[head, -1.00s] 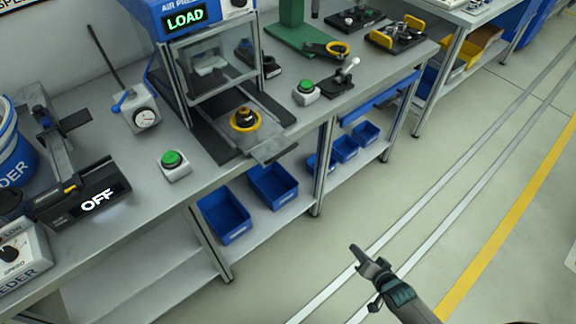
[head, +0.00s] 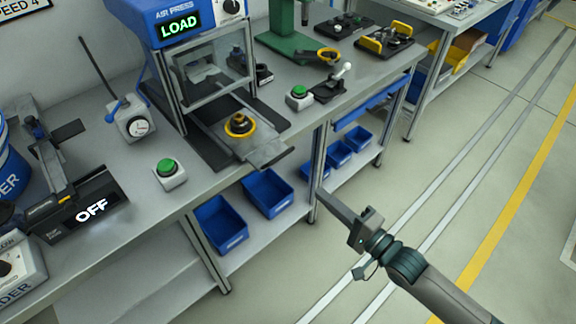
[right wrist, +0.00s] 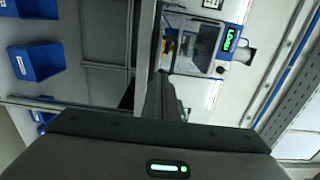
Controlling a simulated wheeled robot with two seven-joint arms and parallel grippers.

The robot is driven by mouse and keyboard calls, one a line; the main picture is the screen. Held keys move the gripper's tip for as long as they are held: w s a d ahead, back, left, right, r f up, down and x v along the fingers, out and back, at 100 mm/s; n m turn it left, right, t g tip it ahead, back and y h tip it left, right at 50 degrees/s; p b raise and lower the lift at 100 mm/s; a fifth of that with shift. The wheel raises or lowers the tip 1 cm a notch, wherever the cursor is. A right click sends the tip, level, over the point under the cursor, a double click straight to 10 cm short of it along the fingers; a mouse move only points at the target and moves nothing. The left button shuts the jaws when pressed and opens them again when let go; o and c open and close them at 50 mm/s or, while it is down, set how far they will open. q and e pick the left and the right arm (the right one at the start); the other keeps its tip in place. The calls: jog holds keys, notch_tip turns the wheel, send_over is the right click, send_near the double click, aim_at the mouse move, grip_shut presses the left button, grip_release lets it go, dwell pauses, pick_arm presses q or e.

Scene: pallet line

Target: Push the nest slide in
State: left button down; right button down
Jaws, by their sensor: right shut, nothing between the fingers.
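The nest slide (head: 219,138) sticks out toward me from under the blue air press (head: 176,12), whose display reads LOAD. A dark part with a yellow ring (head: 239,125) sits on the slide. The slide's front plate (head: 263,150) reaches past the bench's front edge. My right gripper (head: 325,196) is shut and empty, in front of the bench and below and to the right of the slide's front plate, apart from it. In the right wrist view its fingers (right wrist: 160,98) point up the picture toward the press (right wrist: 228,42). My left gripper does not show.
A green button box (head: 169,173) stands left of the slide, and another green button (head: 299,96) and a lever switch (head: 331,84) stand right of it. Blue bins (head: 221,224) sit on the lower shelf. The floor in front is clear.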

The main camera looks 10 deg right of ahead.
aim_at(276, 155)
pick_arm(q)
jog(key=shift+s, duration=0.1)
pick_arm(e)
jog(key=shift+w+a, duration=0.1)
